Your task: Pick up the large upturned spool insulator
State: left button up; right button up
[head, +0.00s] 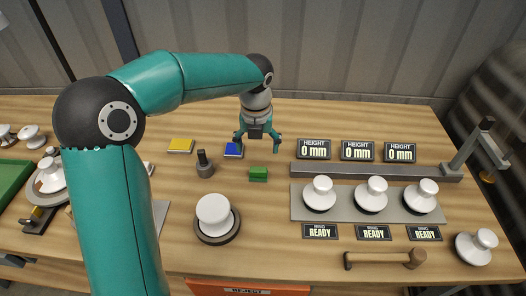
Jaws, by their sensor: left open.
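A large white insulator (213,210) stands upright on a dark round base near the front middle of the bench. It looks broader than the white insulators on the grey plate; I cannot tell for certain whether it is the upturned one. Another white insulator (476,246) sits at the bench's front right corner. My left gripper (257,148) points down with its fingers spread, open and empty. It is behind and to the right of the large insulator, apart from it. My right gripper is not in view.
Several white insulators stand on a grey plate (296,204) at the right. A green block (258,174), a blue block (233,150), a yellow block (180,145) and a dark knobbed weight (204,165) lie around the gripper. A hammer (385,260) lies at the front.

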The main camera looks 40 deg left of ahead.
aim_at(214, 213)
jog(key=k, duration=1.5)
